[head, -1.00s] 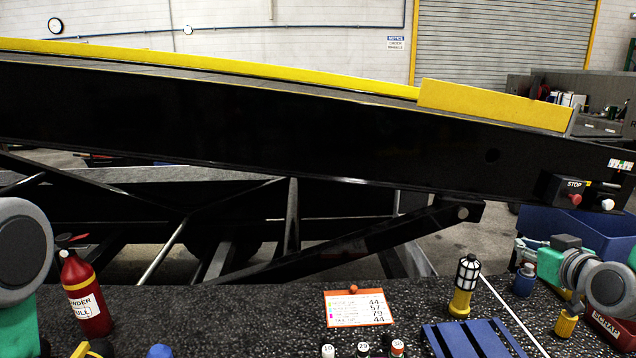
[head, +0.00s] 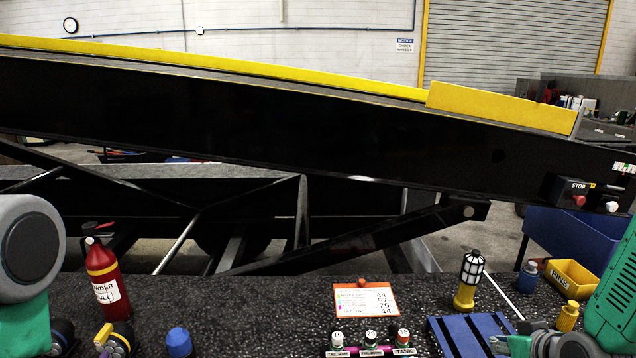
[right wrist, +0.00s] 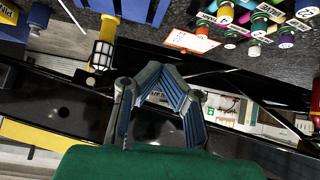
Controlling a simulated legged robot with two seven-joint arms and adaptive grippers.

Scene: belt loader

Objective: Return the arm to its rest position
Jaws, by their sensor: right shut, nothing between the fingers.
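My right gripper (head: 505,345) is low at the right front of the head view, beside the blue slatted pallet (head: 470,335). Its green arm link (head: 615,300) rises along the right edge. In the right wrist view the gripper (right wrist: 160,80) has its fingertips brought together with nothing held. My left arm shows only as a grey joint and green link (head: 25,250) at the left edge; its gripper is out of the frame.
On the dark speckled counter (head: 250,300) stand a red extinguisher (head: 105,275), a yellow-black lantern (head: 468,280), an orange-edged card (head: 365,298), labelled knobs (head: 370,340) and a yellow bin (head: 573,278). The black belt loader (head: 300,130) with a stop button (head: 578,198) spans behind.

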